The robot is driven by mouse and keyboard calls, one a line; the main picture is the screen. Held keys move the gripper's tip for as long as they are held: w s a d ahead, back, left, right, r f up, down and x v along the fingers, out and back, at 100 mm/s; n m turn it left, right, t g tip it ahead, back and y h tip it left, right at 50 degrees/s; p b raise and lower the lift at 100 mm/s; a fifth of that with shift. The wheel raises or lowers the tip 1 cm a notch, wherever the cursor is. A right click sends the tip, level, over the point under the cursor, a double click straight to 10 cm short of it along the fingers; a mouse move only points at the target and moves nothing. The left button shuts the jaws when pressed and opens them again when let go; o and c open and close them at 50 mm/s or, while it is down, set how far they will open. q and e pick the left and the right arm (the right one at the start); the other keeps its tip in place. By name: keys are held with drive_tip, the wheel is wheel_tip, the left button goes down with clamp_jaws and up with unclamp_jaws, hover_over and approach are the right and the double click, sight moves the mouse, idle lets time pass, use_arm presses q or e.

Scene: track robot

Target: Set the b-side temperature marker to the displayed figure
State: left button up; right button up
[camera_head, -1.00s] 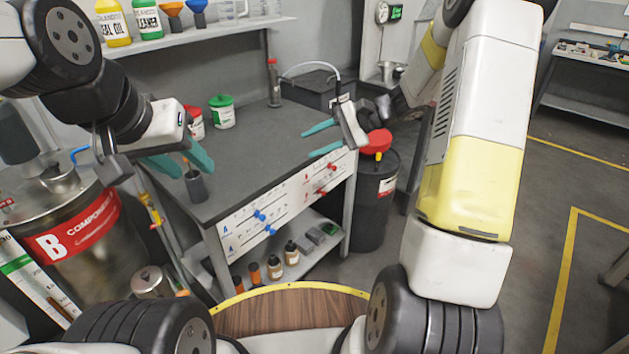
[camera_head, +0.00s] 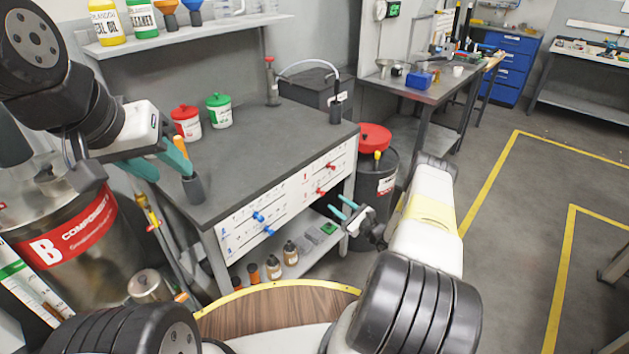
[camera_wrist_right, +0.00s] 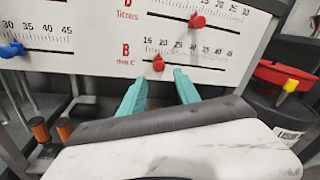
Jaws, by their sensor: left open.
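The B-side temperature marker is a red knob (camera_wrist_right: 158,63) on the lower B row, marked deg C, near the low left end of its scale, about the 20 label. In the head view it is the lower red knob (camera_head: 320,192). My right gripper (camera_wrist_right: 160,84) is open and empty, its teal fingers just below and in front of the knob, apart from it; it also shows in the head view (camera_head: 342,207). My left gripper (camera_head: 170,170) is open near a dark cup with an orange stick. A green-lit display (camera_head: 393,9) is on the wall, too small to read.
The white scale panel (camera_head: 285,205) fronts the grey bench (camera_head: 260,150). The B litres red knob (camera_wrist_right: 197,20) is above right, and a blue knob (camera_wrist_right: 12,49) is left. A dark drum with a red lid (camera_head: 374,137) stands right of the bench. Bottles sit on the shelf below.

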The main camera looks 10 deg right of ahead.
sight(324, 194)
drive_tip(key=x, duration=0.7)
drive_tip(key=shift+w+a, duration=0.1)
drive_tip(key=shift+c, duration=0.5)
clamp_jaws()
idle(0.8)
